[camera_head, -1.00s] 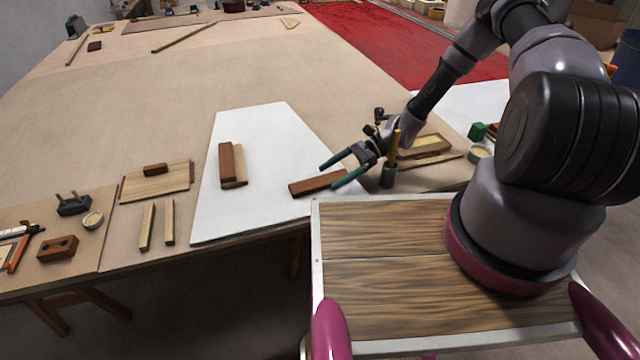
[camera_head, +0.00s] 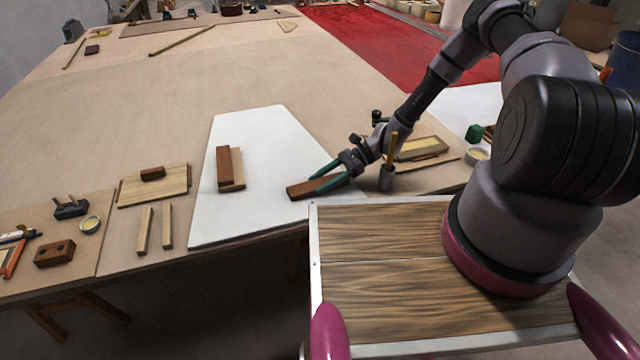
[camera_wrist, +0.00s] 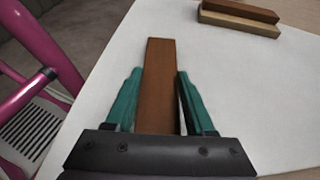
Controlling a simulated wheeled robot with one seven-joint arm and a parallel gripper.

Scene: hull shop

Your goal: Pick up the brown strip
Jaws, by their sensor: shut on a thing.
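A brown strip (camera_head: 304,190) lies on the white sheet near the table's front edge, and it also shows in the wrist view (camera_wrist: 160,70). My gripper (camera_head: 322,180) is low at the strip, its green fingers on either side of it. In the wrist view my gripper (camera_wrist: 158,85) is shut on the strip, which runs lengthwise between the fingers and sticks out past their tips. The end of the strip nearest the palm is hidden. I cannot tell whether the strip is clear of the sheet.
Another brown strip (camera_head: 224,166) lies against a pale strip (camera_head: 238,170) on the white sheet (camera_head: 262,130), to the left. A grey cup with sticks (camera_head: 386,180) stands close to my gripper's right. The sheet's middle is clear.

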